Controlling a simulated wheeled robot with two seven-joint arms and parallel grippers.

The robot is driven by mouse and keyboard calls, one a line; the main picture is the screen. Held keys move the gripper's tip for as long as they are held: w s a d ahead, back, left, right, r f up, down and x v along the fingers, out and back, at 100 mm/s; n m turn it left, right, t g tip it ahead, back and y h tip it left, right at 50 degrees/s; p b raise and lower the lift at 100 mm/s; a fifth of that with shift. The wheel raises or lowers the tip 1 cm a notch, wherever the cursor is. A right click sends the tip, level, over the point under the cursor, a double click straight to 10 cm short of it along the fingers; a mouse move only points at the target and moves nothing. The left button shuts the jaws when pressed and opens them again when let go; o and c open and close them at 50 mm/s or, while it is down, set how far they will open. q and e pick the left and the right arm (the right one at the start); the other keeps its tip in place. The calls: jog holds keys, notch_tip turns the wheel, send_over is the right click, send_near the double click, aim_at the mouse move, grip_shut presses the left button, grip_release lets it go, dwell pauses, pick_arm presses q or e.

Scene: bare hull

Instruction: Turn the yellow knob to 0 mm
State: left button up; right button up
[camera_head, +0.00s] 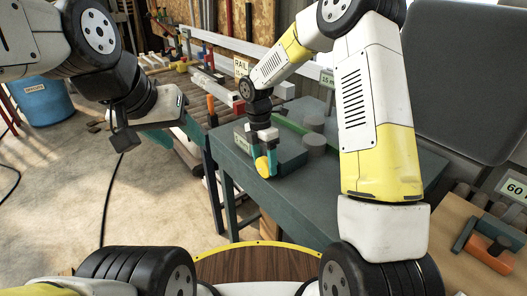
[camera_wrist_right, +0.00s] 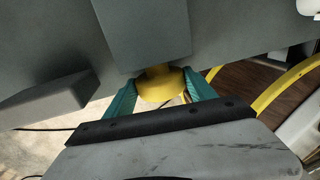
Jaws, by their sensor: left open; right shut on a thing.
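The yellow knob (camera_head: 262,167) sits on the near side of a grey-green fixture on the dark table. My right gripper (camera_head: 264,150) reaches down to it, and its teal fingers are shut on the knob. In the right wrist view the knob (camera_wrist_right: 162,86) lies between the two teal fingertips (camera_wrist_right: 160,92), below a grey block. I cannot read any scale beside the knob. My left gripper (camera_head: 150,135) is open and empty at the left, above the floor and away from the table.
The dark table (camera_head: 300,200) holds the fixture (camera_head: 290,158), grey cylinders (camera_head: 315,132) and small number signs. A workbench with clamps (camera_head: 185,65) stands behind. A blue barrel (camera_head: 45,100) is at the left. A wooden table (camera_head: 470,235) with an orange tool (camera_head: 492,252) is at the right.

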jog(key=shift+w+a+g+h, duration=0.15)
jog(key=shift+w+g+h, duration=0.1)
jog(key=shift+g+h, duration=0.8)
jog(key=o, duration=1.4)
jog(key=shift+v, duration=3.85)
